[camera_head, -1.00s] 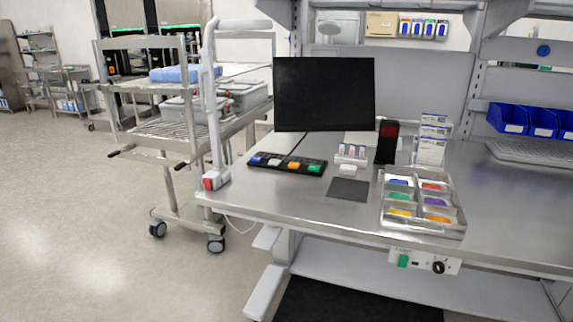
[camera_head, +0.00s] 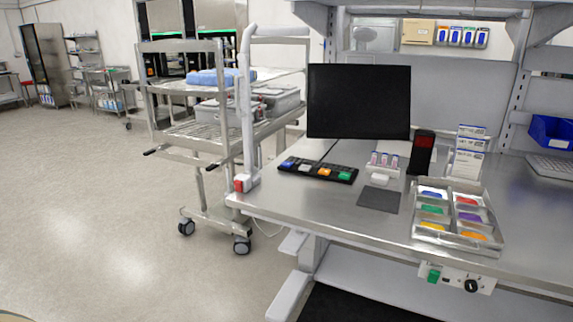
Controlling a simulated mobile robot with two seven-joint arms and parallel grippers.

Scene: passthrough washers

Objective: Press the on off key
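A black keypad (camera_head: 317,171) with a row of coloured keys lies on the left part of the steel workbench (camera_head: 310,201), in front of a dark monitor (camera_head: 358,101). Its keys include a blue, a white, an orange and a green one; their labels are too small to read. A control panel (camera_head: 456,279) hangs under the bench's front edge, with a green switch (camera_head: 433,276) and a black knob (camera_head: 471,286). I cannot tell which of these is the on off key. Neither of my grippers is in view.
A metal tray (camera_head: 414,231) with coloured packets sits near the bench front. A dark mat (camera_head: 379,200), a small vial rack (camera_head: 384,162) and a black device (camera_head: 422,152) stand near it. A wheeled steel cart (camera_head: 196,143) is left of the bench. The floor at left is clear.

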